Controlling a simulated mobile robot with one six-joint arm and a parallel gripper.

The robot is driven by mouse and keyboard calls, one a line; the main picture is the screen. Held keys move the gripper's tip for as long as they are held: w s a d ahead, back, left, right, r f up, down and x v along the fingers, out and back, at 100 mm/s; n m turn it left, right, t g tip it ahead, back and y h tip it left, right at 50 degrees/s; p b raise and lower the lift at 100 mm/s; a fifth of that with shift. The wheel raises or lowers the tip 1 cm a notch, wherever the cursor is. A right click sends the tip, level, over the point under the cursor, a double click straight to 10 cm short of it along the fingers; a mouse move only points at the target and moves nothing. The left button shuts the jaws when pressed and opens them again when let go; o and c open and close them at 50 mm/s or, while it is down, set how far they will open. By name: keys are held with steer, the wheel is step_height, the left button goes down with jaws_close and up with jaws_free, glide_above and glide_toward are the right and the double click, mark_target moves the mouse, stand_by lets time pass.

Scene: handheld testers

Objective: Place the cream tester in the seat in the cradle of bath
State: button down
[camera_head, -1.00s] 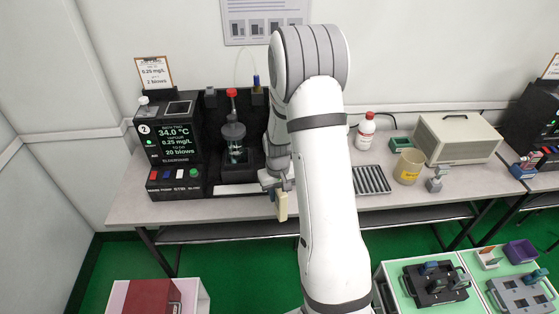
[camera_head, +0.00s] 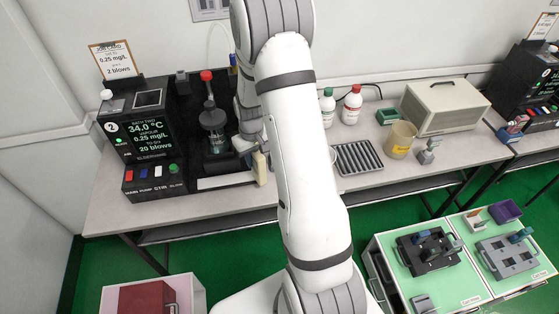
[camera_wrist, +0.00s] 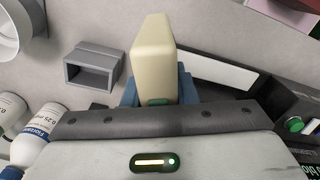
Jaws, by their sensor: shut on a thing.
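My gripper (camera_head: 250,147) is shut on the cream tester (camera_head: 261,168), a pale block with rounded edges. In the head view the tester hangs by the bench's front edge, at the right end of a white strip on the bath. In the wrist view the tester (camera_wrist: 152,58) stands out between the blue jaws (camera_wrist: 158,92), with a green patch near its base. The black bath two (camera_head: 150,140) is on the left of the bench. A grey open-ended socket (camera_wrist: 92,68) shows beside the tester, apart from it; I cannot tell whether it is the cradle's seat.
A stirred vessel (camera_head: 213,125) with a red top stands in the bath. Two bottles (camera_head: 352,104), a ribbed tray (camera_head: 359,158), a beaker (camera_head: 400,139) and a beige case (camera_head: 445,113) are on the right. My arm hides the middle of the bench.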

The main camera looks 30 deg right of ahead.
steer(key=w+d+r+n+b, duration=0.4)
steer(key=d+r+n+b, duration=0.4)
steer(key=n, duration=0.6)
steer(key=shift+d+f+p, duration=0.2)
steer(key=shift+f+p, duration=0.15)
steer(key=shift+f, duration=2.1)
steer(key=shift+d+f+p, duration=0.15)
steer(key=shift+f+p, duration=0.15)
steer(key=shift+f, duration=2.1)
steer(key=c, duration=1.2)
jaws_free()
steer(key=shift+o, duration=0.2)
steer(key=shift+r, duration=0.1)
step_height(320, 180, up, 12)
steer(key=s+a+r+m+t, duration=0.1)
steer(key=s+a+r+m, duration=0.65)
steer(key=s+a, duration=0.35)
steer(key=s+a+m+t, duration=0.1)
steer(key=s+a+m, duration=0.1)
steer(key=s, duration=0.5)
steer(key=s+a+f+m, duration=0.1)
steer(key=s+a+m, duration=0.2)
steer(key=s+m, duration=0.2)
steer(key=s, duration=0.3)
steer(key=shift+a+t, duration=0.3)
steer(key=shift+t, duration=0.1)
